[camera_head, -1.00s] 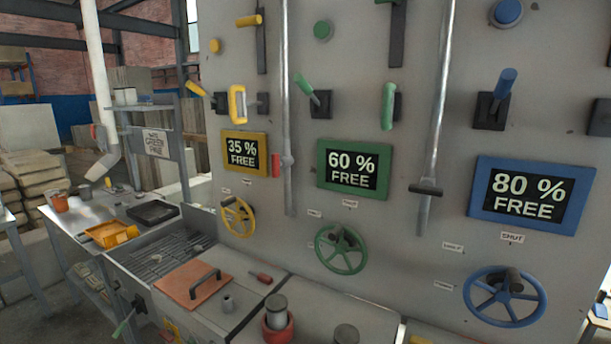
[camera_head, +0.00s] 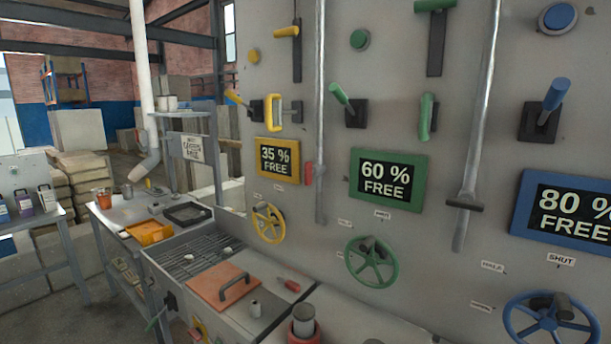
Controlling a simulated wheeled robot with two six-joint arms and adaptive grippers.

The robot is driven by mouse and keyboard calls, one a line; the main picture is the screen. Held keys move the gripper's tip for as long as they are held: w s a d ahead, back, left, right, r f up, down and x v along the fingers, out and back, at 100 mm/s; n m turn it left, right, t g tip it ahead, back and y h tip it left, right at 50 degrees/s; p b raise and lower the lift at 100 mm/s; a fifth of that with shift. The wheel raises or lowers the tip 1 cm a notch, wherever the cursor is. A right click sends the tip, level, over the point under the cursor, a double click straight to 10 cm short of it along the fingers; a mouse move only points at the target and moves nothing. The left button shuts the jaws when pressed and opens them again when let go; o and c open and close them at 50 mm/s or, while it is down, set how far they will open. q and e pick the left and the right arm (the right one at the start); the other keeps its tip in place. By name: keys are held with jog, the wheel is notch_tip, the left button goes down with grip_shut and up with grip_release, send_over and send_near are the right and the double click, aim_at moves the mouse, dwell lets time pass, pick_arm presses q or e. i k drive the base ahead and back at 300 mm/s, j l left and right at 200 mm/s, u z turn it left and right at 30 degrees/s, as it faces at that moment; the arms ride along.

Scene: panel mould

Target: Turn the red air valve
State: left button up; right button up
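A small red handle (camera_head: 309,173) sits on the left vertical grey pipe (camera_head: 320,110), just right of the yellow "35 % FREE" sign (camera_head: 277,160). It looks upright, along the pipe. It is the only red valve-like part I can make out, and no label naming it as the air valve is readable. Neither of my grippers is in view, and nothing touches the handle.
The grey panel carries yellow (camera_head: 268,222), green (camera_head: 370,262) and blue (camera_head: 551,322) handwheels, plus levers. Below it, a bench holds a reddish plate with a handle (camera_head: 222,287) and a dark grille (camera_head: 190,254). A side table (camera_head: 40,222) stands at far left.

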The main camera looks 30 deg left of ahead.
aim_at(308, 171)
jog(key=j, duration=0.5)
jog(key=k+j+z, duration=0.15)
jog(key=j, duration=0.85)
jog(key=k+j+z, duration=0.15)
jog(key=j, duration=0.35)
jog(key=k+j, duration=0.1)
jog(key=j, duration=0.35)
jog(key=i+z, duration=0.05)
